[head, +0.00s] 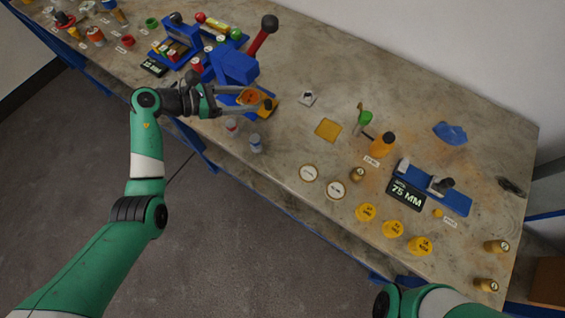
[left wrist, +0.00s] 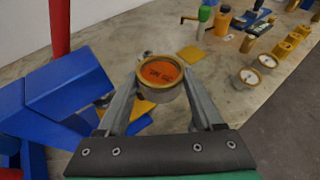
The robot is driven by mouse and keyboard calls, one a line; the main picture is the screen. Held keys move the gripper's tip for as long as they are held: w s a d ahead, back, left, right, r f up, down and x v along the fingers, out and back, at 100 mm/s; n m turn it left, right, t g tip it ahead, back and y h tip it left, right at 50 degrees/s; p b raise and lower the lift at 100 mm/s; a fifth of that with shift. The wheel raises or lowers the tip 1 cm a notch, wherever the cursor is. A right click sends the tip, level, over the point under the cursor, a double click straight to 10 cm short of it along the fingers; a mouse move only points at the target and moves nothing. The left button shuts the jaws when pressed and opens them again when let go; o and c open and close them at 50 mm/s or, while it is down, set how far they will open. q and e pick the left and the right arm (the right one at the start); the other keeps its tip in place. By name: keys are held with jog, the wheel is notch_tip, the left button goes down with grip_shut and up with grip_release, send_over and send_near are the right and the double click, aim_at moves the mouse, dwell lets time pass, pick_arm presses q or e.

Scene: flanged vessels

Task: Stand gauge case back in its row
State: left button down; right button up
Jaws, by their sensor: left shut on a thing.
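My left gripper (head: 238,97) is shut on a round gauge case with a brass rim and an orange face. The case (left wrist: 162,77) sits between the two fingertips in the left wrist view, its lettered face towards the camera. It also shows in the head view (head: 250,97), beside the blue vise-like fixture. I cannot tell whether it touches anything below. Two white-faced gauge cases (head: 309,173) (head: 335,190) lie face up in a line near the bench's front edge; they also show in the left wrist view (left wrist: 267,61). My right gripper is out of view.
The blue fixture (head: 236,67) with a red-handled lever (head: 263,36) stands close behind the gripper. A yellow square plate (head: 328,130) lies on the bench. Yellow caps (head: 393,228) and a 75 MM display (head: 405,194) are at right.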

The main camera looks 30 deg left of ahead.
pick_arm(q)
jog(key=s+d+f, duration=0.4)
jog(key=d, duration=0.3)
jog(key=b, duration=0.2)
send_over(277, 162)
jog(key=f, duration=0.5)
jog(key=shift+w+a, duration=0.2)
jog(key=shift+a, duration=0.05)
jog(key=f+b, duration=0.2)
jog(key=f, duration=0.1)
jog(key=f+b, duration=0.1)
jog(key=shift+s+d+f, duration=0.15)
jog(key=shift+s+d, duration=0.05)
jog(key=shift+d, duration=0.2)
jog(key=shift+a+r, duration=0.1)
jog(key=shift+r, duration=0.1)
jog(key=shift+f, duration=0.2)
jog(key=shift+c, duration=1.5)
grip_release()
jog(key=shift+r, duration=0.1)
